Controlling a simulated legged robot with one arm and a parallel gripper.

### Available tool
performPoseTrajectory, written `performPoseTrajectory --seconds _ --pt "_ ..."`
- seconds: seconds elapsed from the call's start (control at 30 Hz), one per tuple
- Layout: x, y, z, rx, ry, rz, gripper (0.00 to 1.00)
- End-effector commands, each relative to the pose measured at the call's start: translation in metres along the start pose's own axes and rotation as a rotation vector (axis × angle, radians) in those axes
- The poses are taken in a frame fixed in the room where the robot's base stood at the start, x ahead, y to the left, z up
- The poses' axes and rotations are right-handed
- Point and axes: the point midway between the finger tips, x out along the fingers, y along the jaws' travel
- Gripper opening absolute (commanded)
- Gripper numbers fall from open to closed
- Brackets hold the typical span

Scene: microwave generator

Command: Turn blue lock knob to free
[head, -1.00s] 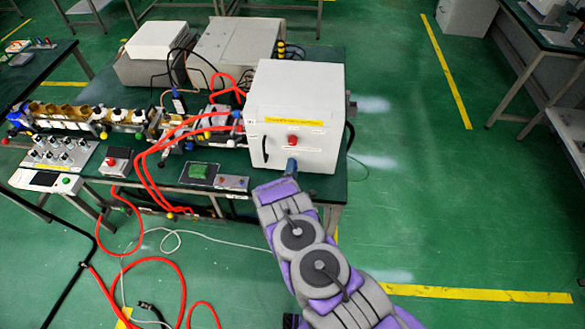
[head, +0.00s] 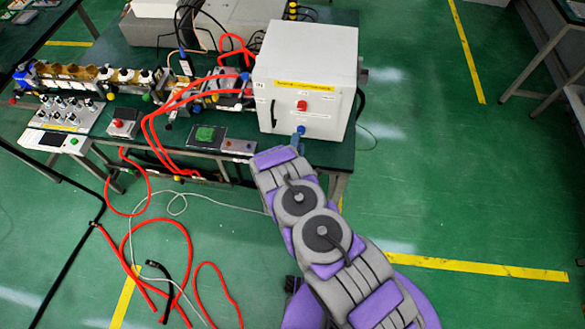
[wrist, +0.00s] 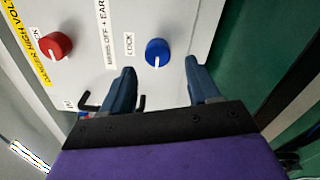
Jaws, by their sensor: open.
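The blue lock knob (wrist: 157,52) sits on the white front panel of the cabinet (head: 307,80), beside the printed word LOCK. In the wrist view it has a white pointer line. My gripper (wrist: 160,75) is open. Its two dark blue fingers point at the panel, with the knob in line with the gap between them, a little beyond the tips and apart from them. In the head view a small blue patch, the knob or a fingertip (head: 301,130), shows at the cabinet's lower front. My arm hides most of the gripper there.
A red knob (wrist: 56,46) is on the same panel to the left, and a black bent handle (wrist: 141,102) is near the left finger. Red hoses (head: 170,120) run left of the cabinet. Open green floor (head: 450,180) lies to the right.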

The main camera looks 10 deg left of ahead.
Motion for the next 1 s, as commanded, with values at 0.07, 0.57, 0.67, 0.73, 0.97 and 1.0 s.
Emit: performPoseTrajectory --seconds 0.07,0.57,0.67,0.73,0.97,1.0 --pt "-0.019 -0.001 -0.003 -0.005 0.007 -0.004 0.6" --pt "-0.111 -0.001 -0.003 -0.002 0.006 -0.001 0.6" --pt "-0.119 -0.001 -0.003 -0.003 0.005 -0.001 0.6" --pt "-0.123 -0.001 -0.002 -0.002 0.003 -0.001 0.6" --pt "-0.126 -0.001 -0.002 -0.002 0.003 -0.001 0.6" --pt "-0.126 -0.001 -0.002 -0.002 0.003 -0.001 0.6"
